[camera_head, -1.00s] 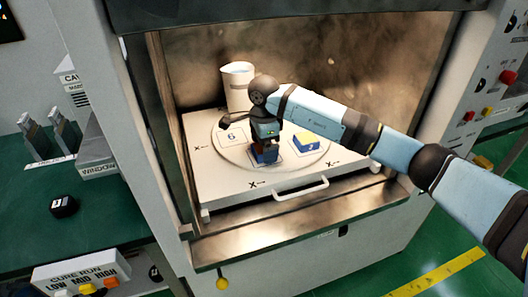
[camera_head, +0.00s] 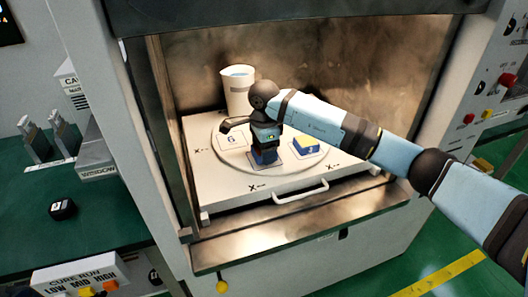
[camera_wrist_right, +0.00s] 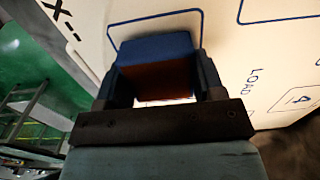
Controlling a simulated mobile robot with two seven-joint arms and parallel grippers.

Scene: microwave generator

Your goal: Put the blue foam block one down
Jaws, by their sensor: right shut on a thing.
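A blue block (camera_head: 264,158) is in my right gripper (camera_head: 265,149), over the round plate (camera_head: 232,155) inside the open chamber. In the right wrist view the blue block (camera_wrist_right: 155,47) shows a blue face and an orange-brown face between the two dark fingers of the right gripper (camera_wrist_right: 160,75). It is low over a square outlined on the white surface; whether it touches the surface I cannot tell. My left gripper is not in view.
A white beaker (camera_head: 238,90) stands at the back left. A tray handle (camera_head: 301,191) is at the front. The chamber walls enclose both sides.

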